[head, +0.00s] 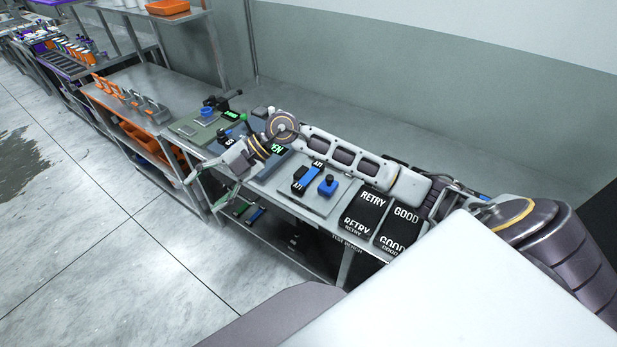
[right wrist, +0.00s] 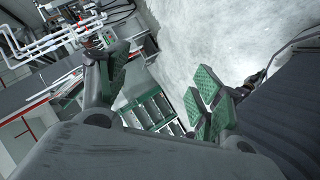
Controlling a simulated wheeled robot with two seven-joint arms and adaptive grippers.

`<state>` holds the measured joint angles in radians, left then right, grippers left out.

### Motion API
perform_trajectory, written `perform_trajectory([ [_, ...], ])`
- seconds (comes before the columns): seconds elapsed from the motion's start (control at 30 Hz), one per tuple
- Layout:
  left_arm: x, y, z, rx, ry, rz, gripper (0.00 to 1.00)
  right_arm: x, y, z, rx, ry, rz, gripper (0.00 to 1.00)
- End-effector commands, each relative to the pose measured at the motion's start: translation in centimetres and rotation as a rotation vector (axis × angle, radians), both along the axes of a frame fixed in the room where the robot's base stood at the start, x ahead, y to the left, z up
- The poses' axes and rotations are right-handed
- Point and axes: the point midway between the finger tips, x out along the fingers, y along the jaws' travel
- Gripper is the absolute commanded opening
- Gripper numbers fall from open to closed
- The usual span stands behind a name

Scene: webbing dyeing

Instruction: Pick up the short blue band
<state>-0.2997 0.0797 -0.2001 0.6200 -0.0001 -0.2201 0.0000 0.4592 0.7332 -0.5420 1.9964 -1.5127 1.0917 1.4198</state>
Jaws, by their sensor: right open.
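A blue strip (head: 303,182) lies beside black labelled pieces on a grey plate on the bench. Another short blue strip (head: 256,215) shows small on the shelf below. I cannot tell which of these is the short blue band. My right gripper (head: 212,179) hangs over the front edge of the bench, left of the plate, apart from both strips. The right wrist view shows its green-padded fingers (right wrist: 161,85) spread wide with nothing between them. No blue strip can be made out in that view. My left gripper is not in view.
Black RETRY (head: 372,201) and GOOD (head: 405,216) trays stand at the bench's right end. A blue knobbed piece (head: 327,185) sits on the plate (head: 317,205). A green mat (head: 197,128) lies farther left. Open floor (head: 110,250) lies in front.

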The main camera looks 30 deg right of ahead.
Motion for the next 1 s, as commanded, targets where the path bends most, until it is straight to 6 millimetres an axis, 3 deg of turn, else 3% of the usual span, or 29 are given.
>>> perform_trajectory([
  [0.2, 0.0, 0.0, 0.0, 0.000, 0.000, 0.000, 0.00, 0.9, -4.8, -3.0, -0.262, 0.072, -0.019, 0.66],
  [0.47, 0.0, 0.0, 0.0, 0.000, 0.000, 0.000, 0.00, 2.1, -12.4, -5.0, -0.576, 0.175, -0.110, 0.66],
  [0.8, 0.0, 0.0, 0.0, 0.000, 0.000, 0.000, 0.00, 2.8, -23.0, -4.5, -0.936, 0.313, -0.316, 0.66],
  [1.0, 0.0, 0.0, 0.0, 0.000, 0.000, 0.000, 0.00, 2.7, -25.8, -3.8, -1.022, 0.353, -0.384, 0.66],
])
